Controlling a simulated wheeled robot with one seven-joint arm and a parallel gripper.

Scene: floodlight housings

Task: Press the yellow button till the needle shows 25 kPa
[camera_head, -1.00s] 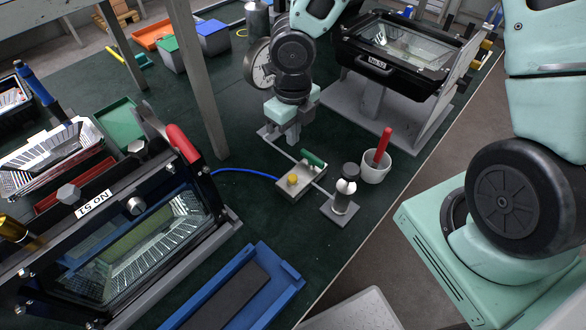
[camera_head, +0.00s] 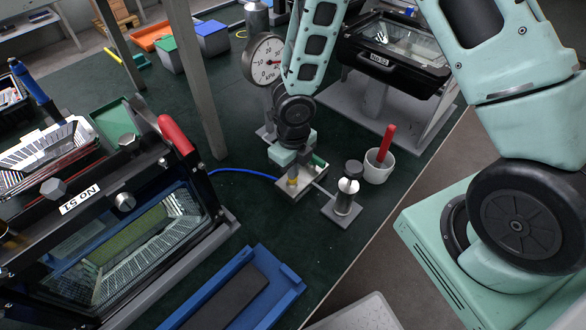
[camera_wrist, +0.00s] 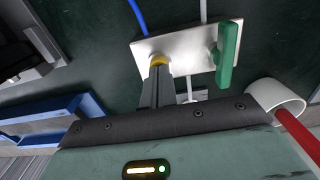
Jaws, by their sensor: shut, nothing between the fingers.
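The yellow button (camera_wrist: 158,61) is on a pale metal plate (camera_wrist: 188,72) beside a green handle (camera_wrist: 228,54); in the head view the plate (camera_head: 315,187) is partly hidden by my arm. My gripper (camera_wrist: 157,82) is shut and empty, its fingertips at the button and covering part of it. It also shows in the head view (camera_head: 292,178), pointing down over the button. I cannot tell whether the button is pressed in. The round white gauge (camera_head: 262,58) stands behind, partly covered by my arm; a red needle points rightward, but its exact reading is too small to make out.
A small post with a dark cap (camera_head: 345,190) and a white cup (camera_head: 378,165) with a red-handled tool stand right of the plate. A blue hose (camera_head: 240,171) runs left. Floodlight housings (camera_head: 395,58) stand behind right and front left (camera_head: 120,240). A blue tray (camera_head: 240,290) lies in front.

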